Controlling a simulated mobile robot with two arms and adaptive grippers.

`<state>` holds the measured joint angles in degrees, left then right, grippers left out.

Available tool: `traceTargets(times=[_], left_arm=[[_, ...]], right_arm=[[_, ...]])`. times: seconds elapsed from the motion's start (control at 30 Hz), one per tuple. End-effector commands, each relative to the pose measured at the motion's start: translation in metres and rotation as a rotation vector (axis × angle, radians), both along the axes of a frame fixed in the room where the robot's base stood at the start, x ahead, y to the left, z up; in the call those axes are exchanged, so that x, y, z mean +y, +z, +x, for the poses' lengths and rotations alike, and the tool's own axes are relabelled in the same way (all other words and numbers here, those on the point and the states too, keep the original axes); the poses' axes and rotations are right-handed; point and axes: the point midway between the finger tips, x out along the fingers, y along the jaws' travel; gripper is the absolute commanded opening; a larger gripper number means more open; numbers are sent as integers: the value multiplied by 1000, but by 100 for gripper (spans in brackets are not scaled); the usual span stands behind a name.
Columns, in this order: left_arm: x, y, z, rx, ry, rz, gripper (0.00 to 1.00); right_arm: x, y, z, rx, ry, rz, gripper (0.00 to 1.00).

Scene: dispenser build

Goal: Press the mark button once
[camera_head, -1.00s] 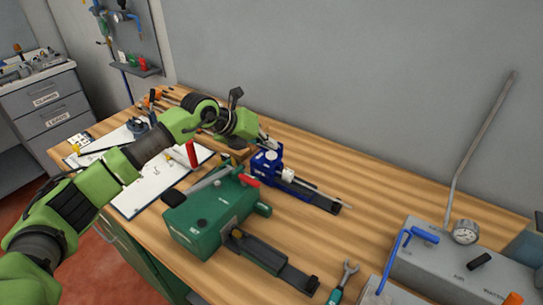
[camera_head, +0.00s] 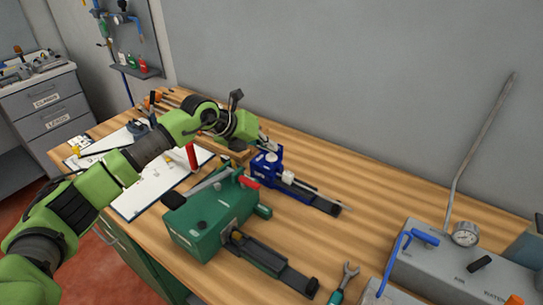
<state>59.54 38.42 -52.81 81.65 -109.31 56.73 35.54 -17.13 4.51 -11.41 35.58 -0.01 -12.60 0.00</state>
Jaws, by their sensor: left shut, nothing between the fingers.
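My left gripper (camera_head: 268,143) reaches over the workbench from the left, shut and empty, with its fingertips just above the back end of a blue device (camera_head: 265,167). A small white round part (camera_head: 270,157) shows on top of that device, just below the fingertips; I cannot tell if they touch. A green device (camera_head: 210,222) stands in front, with a black knob (camera_head: 173,200), a grey lever and a red grip on top. No label that reads "mark" is legible, so I cannot tell which part is the mark button. My right gripper is not in view.
A grey box with a gauge (camera_head: 465,234) and a blue handle stands at the right. A wrench (camera_head: 345,280) lies at the front edge. A white board (camera_head: 150,188) lies under my left arm. The wooden bench (camera_head: 370,200) is clear between the blue device and grey box.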

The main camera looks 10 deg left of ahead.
Motion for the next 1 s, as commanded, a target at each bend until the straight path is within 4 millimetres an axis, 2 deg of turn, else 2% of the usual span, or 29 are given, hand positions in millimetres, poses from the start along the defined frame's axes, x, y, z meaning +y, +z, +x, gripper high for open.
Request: traceTargets(times=[0.4,1.0], left_arm=[[0,-9,0,0,0,0,0],[0,-11,0,0,0,0,0]], right_arm=[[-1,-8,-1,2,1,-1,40],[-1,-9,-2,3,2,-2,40]])
